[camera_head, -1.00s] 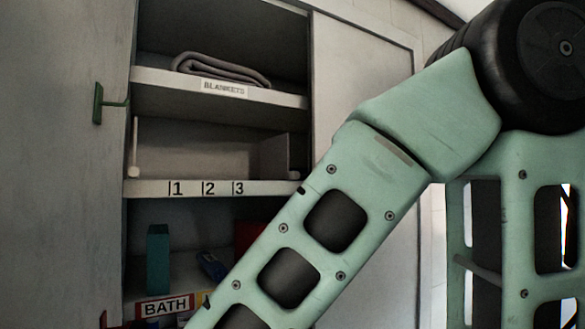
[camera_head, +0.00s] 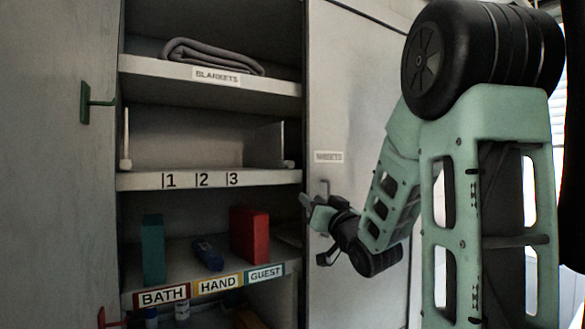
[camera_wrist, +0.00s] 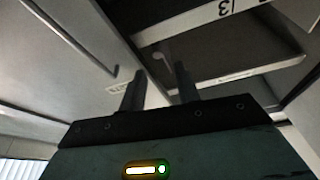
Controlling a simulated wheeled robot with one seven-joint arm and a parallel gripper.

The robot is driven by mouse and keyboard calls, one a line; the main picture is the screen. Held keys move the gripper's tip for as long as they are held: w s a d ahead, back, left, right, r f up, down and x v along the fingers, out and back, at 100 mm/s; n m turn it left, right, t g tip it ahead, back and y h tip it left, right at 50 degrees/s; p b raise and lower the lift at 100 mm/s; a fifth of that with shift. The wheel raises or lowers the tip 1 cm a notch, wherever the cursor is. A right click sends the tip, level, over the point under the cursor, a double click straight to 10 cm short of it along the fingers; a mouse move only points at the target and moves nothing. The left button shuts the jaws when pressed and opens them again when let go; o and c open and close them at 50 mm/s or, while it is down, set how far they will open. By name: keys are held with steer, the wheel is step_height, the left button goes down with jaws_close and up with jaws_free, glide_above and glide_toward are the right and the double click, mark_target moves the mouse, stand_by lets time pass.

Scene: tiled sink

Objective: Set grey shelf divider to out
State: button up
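The grey shelf divider (camera_head: 268,146) looks like the upright grey panel at the right end of the middle shelf (camera_head: 150,181), which is marked 1, 2, 3. A small pale knob shows at its lower front, right of the 3 mark. My gripper (camera_head: 315,194) is right of the shelf opening and lower than the divider, in front of the right-hand door, apart from the divider. In the wrist view its two dark fingers (camera_wrist: 159,88) stand apart with nothing between them. The wrist view shows the shelf edge with a 3 overhead; I cannot clearly make out the divider there.
A folded grey blanket (camera_head: 212,57) lies on the upper shelf. A left door with a green handle (camera_head: 86,102) is beside the opening. The middle shelf looks otherwise empty.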

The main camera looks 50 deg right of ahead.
steer(key=s+d+r, duration=0.2)
steer(key=p, duration=0.8)
glide_toward(291, 166)
steer(key=shift+t+h, duration=0.3)
steer(key=shift+t, duration=0.1)
steer(key=x, duration=0.8)
steer(key=shift+w+f, duration=0.1)
steer(key=shift+f, duration=0.15)
steer(key=shift+w+d+r, duration=0.1)
steer(key=shift+w+d, duration=0.05)
steer(key=shift+w, duration=0.35)
jaws_close()
